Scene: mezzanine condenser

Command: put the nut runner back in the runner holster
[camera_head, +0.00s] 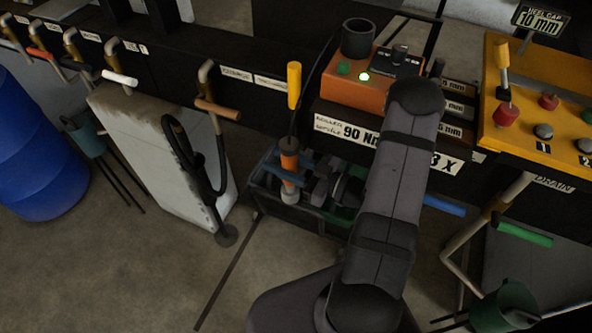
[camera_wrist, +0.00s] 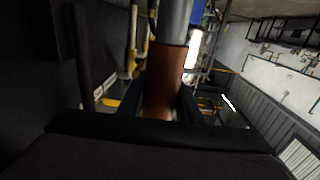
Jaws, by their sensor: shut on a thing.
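The nut runner (camera_head: 289,163), with an orange body and grey lower end, stands roughly upright left of the orange station in the head view. My gripper (camera_head: 290,178) is shut on it, with blue fingers on either side of the body. In the wrist view the runner's orange-brown body (camera_wrist: 165,85) fills the middle between the fingers, with a grey cylinder (camera_wrist: 175,20) beyond it. A dark open-topped cup (camera_head: 358,38), which looks like the runner holster, stands upright on the orange station (camera_head: 350,90), above and right of the runner. Its inside is dark.
A lit green lamp (camera_head: 364,76) is on the station. A yellow handle (camera_head: 294,85) stands above the runner with a dark cable by it. A dark crate (camera_head: 262,185) of parts lies below. A yellow panel (camera_head: 520,110) is at right, a blue barrel (camera_head: 35,150) at left.

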